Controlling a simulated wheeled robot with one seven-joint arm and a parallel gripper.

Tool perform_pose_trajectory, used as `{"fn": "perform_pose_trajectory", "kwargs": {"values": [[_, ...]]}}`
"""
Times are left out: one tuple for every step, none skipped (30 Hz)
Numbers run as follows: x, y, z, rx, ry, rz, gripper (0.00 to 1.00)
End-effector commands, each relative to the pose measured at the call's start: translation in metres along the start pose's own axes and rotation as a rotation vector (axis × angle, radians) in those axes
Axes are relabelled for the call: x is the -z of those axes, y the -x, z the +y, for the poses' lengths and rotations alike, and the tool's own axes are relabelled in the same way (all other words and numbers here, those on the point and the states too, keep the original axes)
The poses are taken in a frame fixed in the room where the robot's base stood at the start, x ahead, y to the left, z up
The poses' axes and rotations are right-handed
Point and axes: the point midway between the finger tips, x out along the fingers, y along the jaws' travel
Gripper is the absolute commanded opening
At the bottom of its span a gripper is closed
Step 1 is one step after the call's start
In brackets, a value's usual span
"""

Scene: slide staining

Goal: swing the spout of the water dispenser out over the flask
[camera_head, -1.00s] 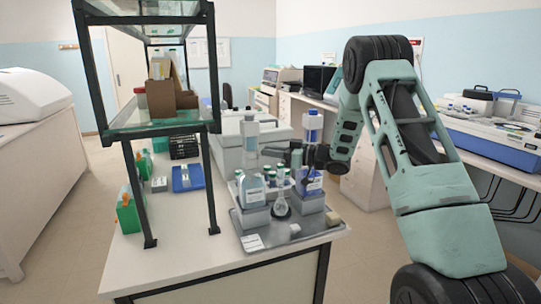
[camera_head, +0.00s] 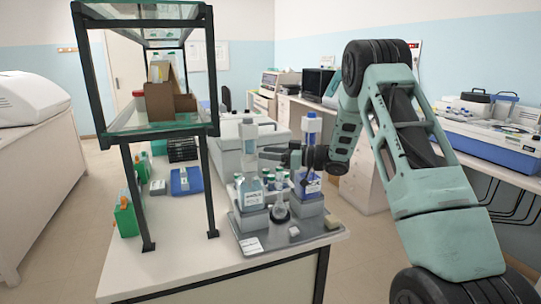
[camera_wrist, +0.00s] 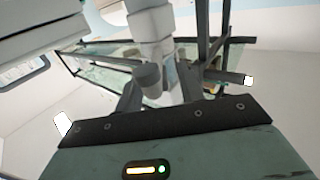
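Two bottle-top dispensers stand on blocks on a grey tray (camera_head: 252,228). The left dispenser (camera_head: 251,185) has a pale bottle; the right dispenser (camera_head: 309,187) has a bluer one. I cannot read which is water. A small clear flask (camera_head: 281,212) stands between them towards the front. My gripper (camera_head: 270,154) is above the flask, its fingers pointing left at the upper part of the left dispenser. In the wrist view, a white dispenser body (camera_wrist: 153,28) and a grey cylindrical part (camera_wrist: 148,78) lie between the dark fingers. Contact is unclear, and the spout is hard to make out.
Several small capped bottles stand behind the flask, between the dispensers. A glass-shelved rack (camera_head: 150,125) stands on the bench to the left. A white card (camera_head: 251,245) and a small beige block (camera_head: 333,224) lie at the tray's front. The bench front is clear.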

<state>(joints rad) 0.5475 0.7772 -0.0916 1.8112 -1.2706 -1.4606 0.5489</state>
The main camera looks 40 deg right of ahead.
Motion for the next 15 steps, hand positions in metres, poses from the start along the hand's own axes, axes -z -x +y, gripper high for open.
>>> {"fn": "perform_pose_trajectory", "kwargs": {"values": [[0.005,0.0,0.0,0.0,0.005,0.002,0.38],[0.009,0.0,0.0,0.0,0.005,0.002,0.38],[0.015,0.0,0.0,0.001,0.005,0.002,0.38],[0.02,0.0,0.0,0.001,0.007,0.003,0.38],[0.025,0.0,0.0,0.001,0.007,0.002,0.38],[0.034,0.0,0.0,0.001,0.008,0.002,0.38],[0.039,0.0,0.0,0.001,0.007,0.002,0.38],[0.045,0.0,0.0,0.0,0.008,0.002,0.38],[0.053,0.0,0.0,0.001,0.007,0.002,0.38],[0.059,0.0,0.0,0.0,0.008,0.003,0.38],[0.064,0.0,0.0,0.0,0.006,0.003,0.38],[0.071,0.0,0.0,0.0,0.007,0.003,0.38],[0.075,0.0,0.0,0.0,0.006,0.002,0.38],[0.079,0.0,0.0,0.0,0.006,0.002,0.38],[0.084,0.0,0.0,0.0,0.005,0.001,0.38]]}}
